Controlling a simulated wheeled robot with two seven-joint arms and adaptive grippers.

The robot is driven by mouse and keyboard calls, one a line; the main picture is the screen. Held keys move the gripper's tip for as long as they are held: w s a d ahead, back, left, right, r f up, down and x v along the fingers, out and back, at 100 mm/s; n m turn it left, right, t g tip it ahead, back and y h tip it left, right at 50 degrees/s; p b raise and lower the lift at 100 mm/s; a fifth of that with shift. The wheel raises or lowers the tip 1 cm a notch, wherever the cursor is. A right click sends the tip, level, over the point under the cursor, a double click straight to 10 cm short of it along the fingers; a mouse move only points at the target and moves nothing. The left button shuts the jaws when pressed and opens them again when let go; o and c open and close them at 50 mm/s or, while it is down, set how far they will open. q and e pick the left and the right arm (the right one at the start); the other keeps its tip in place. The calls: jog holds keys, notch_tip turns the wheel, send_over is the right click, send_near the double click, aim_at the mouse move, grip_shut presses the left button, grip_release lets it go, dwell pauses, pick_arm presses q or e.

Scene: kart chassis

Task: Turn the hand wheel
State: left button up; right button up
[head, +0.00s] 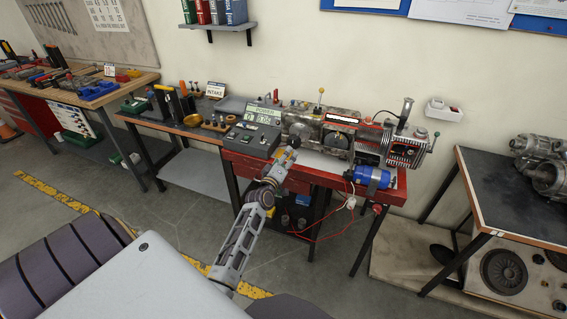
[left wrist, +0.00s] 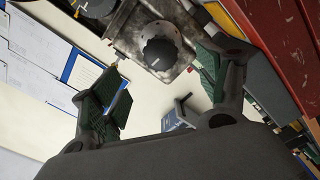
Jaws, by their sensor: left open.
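A dark round hand wheel or knob with a pale mark (left wrist: 160,53) sits on a grey metal housing (left wrist: 128,35) at the top of the left wrist view. My left gripper (left wrist: 168,88) is open, with its green-padded fingers apart. The wheel shows beyond and between the fingers, and I see no contact. In the head view my left gripper (head: 291,147) is at the front of the grey and red machine (head: 345,132) on the bench. It is small there and partly covers the machine's front. My right gripper is not in view.
A control box (head: 250,138) stands left of the gripper, and a blue cylinder (head: 371,177) lies to its right. A red cable (head: 325,232) hangs below the red bench (head: 245,170). The floor in front is clear.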

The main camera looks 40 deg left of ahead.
pick_arm(q)
jog(key=shift+v, duration=0.85)
jog(key=shift+f, duration=0.15)
